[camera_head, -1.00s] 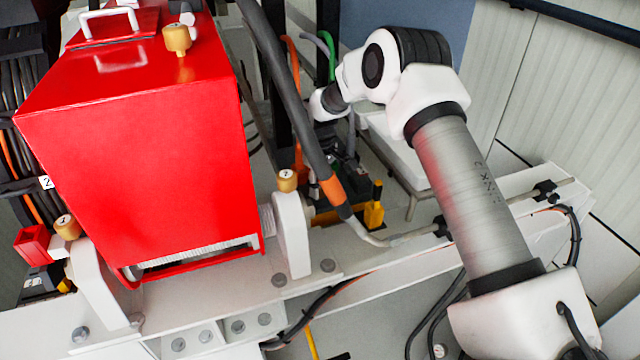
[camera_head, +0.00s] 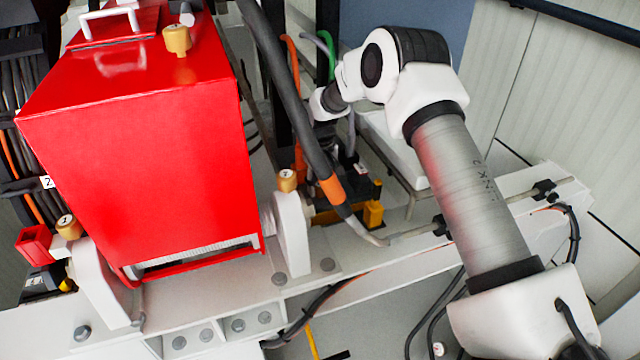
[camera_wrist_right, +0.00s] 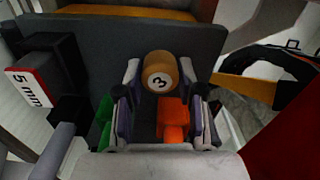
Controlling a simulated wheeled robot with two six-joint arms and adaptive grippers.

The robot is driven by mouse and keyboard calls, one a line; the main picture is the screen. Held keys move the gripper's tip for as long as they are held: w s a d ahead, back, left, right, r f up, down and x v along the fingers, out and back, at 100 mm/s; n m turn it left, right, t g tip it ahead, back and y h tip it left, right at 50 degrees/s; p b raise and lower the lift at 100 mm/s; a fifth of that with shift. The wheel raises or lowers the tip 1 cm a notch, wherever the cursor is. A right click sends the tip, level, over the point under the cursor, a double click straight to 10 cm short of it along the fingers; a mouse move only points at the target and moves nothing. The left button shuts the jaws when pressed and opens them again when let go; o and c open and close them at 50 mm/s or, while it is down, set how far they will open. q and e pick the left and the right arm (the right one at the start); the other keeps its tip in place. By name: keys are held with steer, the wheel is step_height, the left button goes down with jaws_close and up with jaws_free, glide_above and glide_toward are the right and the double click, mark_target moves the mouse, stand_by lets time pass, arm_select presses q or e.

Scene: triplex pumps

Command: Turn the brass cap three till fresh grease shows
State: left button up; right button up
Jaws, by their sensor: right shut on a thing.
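The brass cap marked 3 (camera_wrist_right: 160,72) shows upright in the right wrist view. My right gripper (camera_wrist_right: 160,84) is shut on it, one finger at each side. No grease can be made out around the cap. In the head view the right arm (camera_head: 462,190) reaches up and bends left, and its gripper end is small, dark and partly hidden behind a grey hose. Cap three cannot be made out there. My left gripper is not in view.
Other brass caps sit on the red housing (camera_head: 140,150), on the white bracket at centre (camera_head: 292,232) and at the lower left (camera_head: 67,226). A thick grey hose (camera_head: 290,110) with an orange band crosses before the right gripper. Orange and green parts lie below its fingers.

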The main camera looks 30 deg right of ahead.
steer(key=shift+s+f, duration=0.1)
steer(key=shift+f, duration=0.05)
steer(key=o, duration=1.1)
steer(key=shift+o, duration=0.2)
step_height(320, 180, up, 12)
